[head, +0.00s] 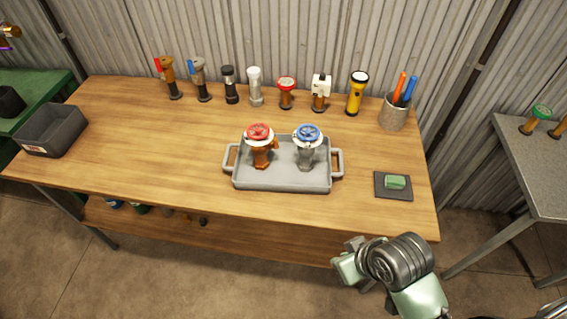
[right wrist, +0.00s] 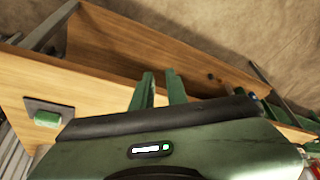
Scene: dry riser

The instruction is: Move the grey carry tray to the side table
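The grey carry tray (head: 282,183) lies flat on the wooden workbench (head: 150,152), with a loop handle at its left and right ends. A valve with a red handwheel (head: 259,133) and one with a blue handwheel (head: 308,133) stand upright in it. A grey-topped table (head: 540,170) stands right of the bench. My right gripper (head: 345,266) is in front of the bench's front edge, below and right of the tray, apart from it. In the right wrist view its green fingers (right wrist: 160,85) are apart with nothing between them. My left gripper is not in view.
Several valves and fittings, a yellow flashlight (head: 357,92) and a pen cup (head: 393,113) line the bench's back. A green sponge on a dark pad (head: 381,191) lies right of the tray. A dark bin (head: 51,131) sits at left. Wood left of the tray is clear.

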